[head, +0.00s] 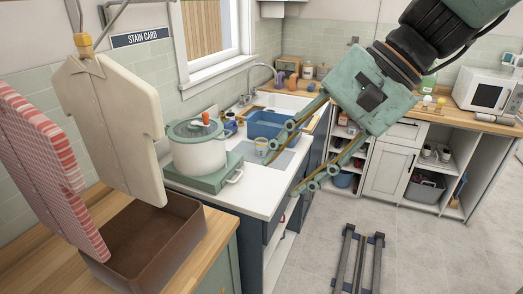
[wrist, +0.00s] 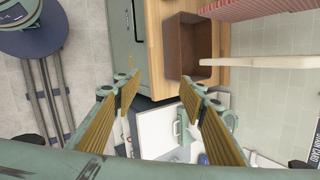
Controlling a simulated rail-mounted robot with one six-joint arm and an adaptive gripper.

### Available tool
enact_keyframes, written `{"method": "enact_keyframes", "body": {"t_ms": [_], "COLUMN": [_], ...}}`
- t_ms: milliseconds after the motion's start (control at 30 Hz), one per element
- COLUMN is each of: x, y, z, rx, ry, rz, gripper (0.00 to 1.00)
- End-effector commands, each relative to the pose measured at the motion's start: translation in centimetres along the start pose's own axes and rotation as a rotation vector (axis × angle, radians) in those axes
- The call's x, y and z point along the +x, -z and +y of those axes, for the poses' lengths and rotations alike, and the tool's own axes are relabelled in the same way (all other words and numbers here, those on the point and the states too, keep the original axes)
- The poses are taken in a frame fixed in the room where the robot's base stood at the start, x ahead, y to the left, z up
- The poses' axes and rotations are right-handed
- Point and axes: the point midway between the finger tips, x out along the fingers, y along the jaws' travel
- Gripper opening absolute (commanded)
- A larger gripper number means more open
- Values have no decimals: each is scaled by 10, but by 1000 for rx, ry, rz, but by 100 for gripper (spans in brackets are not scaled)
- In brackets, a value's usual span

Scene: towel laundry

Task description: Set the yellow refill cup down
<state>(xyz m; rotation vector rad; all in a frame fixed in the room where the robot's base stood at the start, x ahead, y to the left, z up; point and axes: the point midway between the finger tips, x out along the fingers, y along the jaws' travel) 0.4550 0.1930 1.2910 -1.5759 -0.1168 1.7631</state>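The upper-left fingertip appears close to the cup in the picture, but I cannot tell the gap in depth. In the wrist view my gripper (wrist: 160,84) is also open and empty, and I cannot make out the cup there.
A white pot (head: 197,153) with a green lid stands on a green burner left of the mat. Small blue jars (head: 230,127) sit behind it. A blue basin (head: 267,122) is in the sink area. A brown box (head: 150,246) and hanging cloth shapes (head: 108,125) are at the left.

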Motion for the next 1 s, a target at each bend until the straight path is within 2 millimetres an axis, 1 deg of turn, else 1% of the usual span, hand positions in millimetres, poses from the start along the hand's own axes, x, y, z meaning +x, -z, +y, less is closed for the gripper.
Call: {"method": "enact_keyframes", "body": {"t_ms": [33, 300, 567, 767, 1000], "x": [6, 29, 51, 69, 91], "y": [6, 38, 74, 105, 146], "z": [-7, -50, -88, -116, -145], "rx": [23, 144, 263, 355, 465], "ry": [15, 112, 204, 274, 360], "rz": [-16, -89, -156, -205, -259], "gripper": [38, 38, 38, 38, 38]}}
